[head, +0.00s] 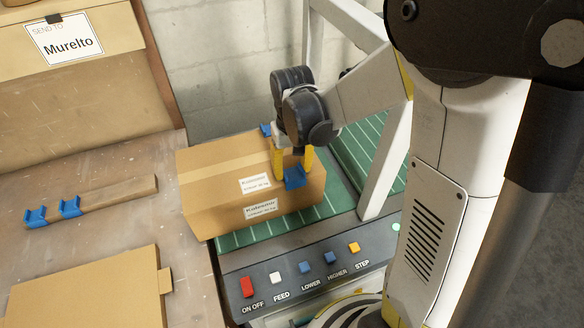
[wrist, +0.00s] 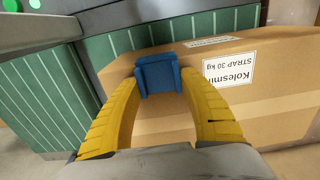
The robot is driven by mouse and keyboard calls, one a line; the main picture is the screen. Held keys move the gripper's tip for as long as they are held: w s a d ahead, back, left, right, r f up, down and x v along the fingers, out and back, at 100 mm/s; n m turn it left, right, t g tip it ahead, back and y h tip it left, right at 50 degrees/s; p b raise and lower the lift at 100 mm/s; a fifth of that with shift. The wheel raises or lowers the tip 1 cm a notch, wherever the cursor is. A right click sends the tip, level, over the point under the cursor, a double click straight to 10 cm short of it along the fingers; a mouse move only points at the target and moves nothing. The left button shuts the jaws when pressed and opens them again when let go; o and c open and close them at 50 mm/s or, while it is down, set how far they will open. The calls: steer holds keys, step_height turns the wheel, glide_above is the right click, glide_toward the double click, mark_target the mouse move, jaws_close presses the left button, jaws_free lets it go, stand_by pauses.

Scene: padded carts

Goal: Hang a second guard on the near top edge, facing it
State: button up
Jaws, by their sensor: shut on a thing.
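In the wrist view the guard (wrist: 158,76) sits between the fingertips (wrist: 160,84). The held guard is at the carton's near top edge; I cannot tell whether it rests fully on it. Another blue guard (head: 266,130) is at the far top edge, roughly opposite, partly hidden by my gripper.
Two blue guards (head: 36,218) (head: 70,208) sit on a cardboard strip (head: 118,195) on the bench at left. A flat carton (head: 90,290) lies in front of them. A button panel (head: 300,272) is below the conveyor (head: 285,225); a white frame post (head: 384,170) stands at right.

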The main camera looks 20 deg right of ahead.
steer(key=shift+f, duration=0.25)
stand_by(0.6)
steer(key=o, duration=0.9)
steer(key=shift+c, duration=0.2)
steer(key=shift+r+p, duration=0.85)
steer(key=shift+r, duration=0.7)
step_height(320, 180, up, 7)
steer(key=p, duration=0.5)
